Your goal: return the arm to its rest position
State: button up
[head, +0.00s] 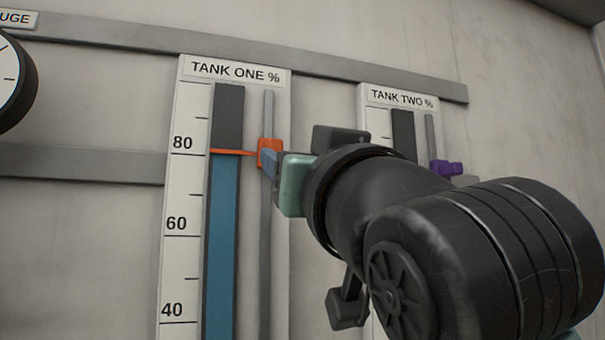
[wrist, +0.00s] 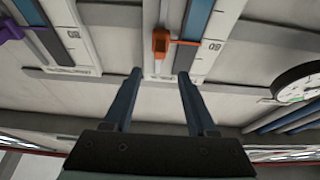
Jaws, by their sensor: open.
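My gripper (wrist: 160,76) is open in the wrist view, its two blue fingers apart with nothing between them. The orange slider (wrist: 161,42) of tank one shows beyond the fingertips, apart from them in that picture. In the head view my gripper (head: 268,164) reaches left from my dark arm, its fingertips overlapping the lower edge of the orange slider (head: 269,150); whether they touch cannot be told there. The slider's pointer lies at about the 80 mark, level with the top of the blue column (head: 222,240).
The tank two panel (head: 376,120) with its purple slider (head: 444,167) stands to the right, partly hidden by my arm. A round gauge (head: 10,80) is at the far left. Grey rails (head: 80,165) run along the wall. Bare wall lies between gauge and tank one.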

jog(key=shift+s, duration=0.2)
jog(key=s+f+m+t+h+b, duration=0.1)
jog(key=s+f+t+h+b, duration=0.2)
jog(key=f, duration=0.7)
jog(key=s+f+m+t+h+b, duration=0.2)
jog(key=s+f+t+h+b, duration=0.1)
jog(key=s+f+b, duration=0.5)
notch_tip(320, 180, down, 3)
jog(key=shift+s+d+r+m+h, duration=0.1)
jog(key=shift+s+d+m+h, duration=0.15)
jog(key=shift+d+h, duration=0.25)
jog(key=shift+w, duration=0.1)
